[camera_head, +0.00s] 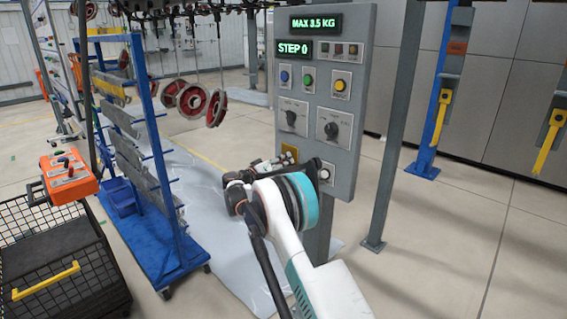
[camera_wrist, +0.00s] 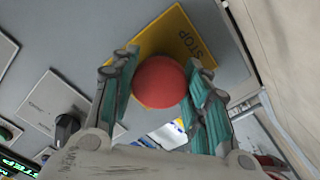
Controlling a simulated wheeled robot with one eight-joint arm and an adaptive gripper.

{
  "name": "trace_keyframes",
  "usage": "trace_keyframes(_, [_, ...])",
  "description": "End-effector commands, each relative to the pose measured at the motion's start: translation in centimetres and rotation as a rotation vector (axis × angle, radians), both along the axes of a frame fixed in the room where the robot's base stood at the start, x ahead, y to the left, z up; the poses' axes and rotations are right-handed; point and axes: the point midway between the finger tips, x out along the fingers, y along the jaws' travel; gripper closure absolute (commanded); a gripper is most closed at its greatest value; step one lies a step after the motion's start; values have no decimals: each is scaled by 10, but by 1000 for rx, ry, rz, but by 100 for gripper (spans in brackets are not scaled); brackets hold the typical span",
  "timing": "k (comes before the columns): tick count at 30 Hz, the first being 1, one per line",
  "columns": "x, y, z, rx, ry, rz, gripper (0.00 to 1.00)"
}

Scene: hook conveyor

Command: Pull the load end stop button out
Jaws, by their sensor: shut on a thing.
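The red round stop button (camera_wrist: 160,82) sits on a yellow plate (camera_wrist: 178,35) marked STOP in the wrist view. My gripper (camera_wrist: 162,66) has its two teal-padded fingers on either side of the button, shut on it. In the head view my gripper (camera_head: 272,163) is at the lower left of the grey control panel (camera_head: 352,60). A bit of the yellow plate (camera_head: 289,151) shows there. The button itself is hidden behind my gripper and arm.
The panel carries a black rotary knob (camera_head: 332,129), a yellow button (camera_head: 340,85) and lit displays (camera_head: 315,23). A blue rack (camera_head: 150,110) stands left, with an orange control box (camera_head: 70,177) and a black mesh cart (camera_head: 60,260). Open floor (camera_head: 460,240) lies right.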

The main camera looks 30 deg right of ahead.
Motion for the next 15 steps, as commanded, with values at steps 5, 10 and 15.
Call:
trace_keyframes(5, [0,1,-1,1,0,1,36])
trace_keyframes(10, [0,0,0,0,0,0,36])
trace_keyframes(15, [0,2,0,0,0,0,36])
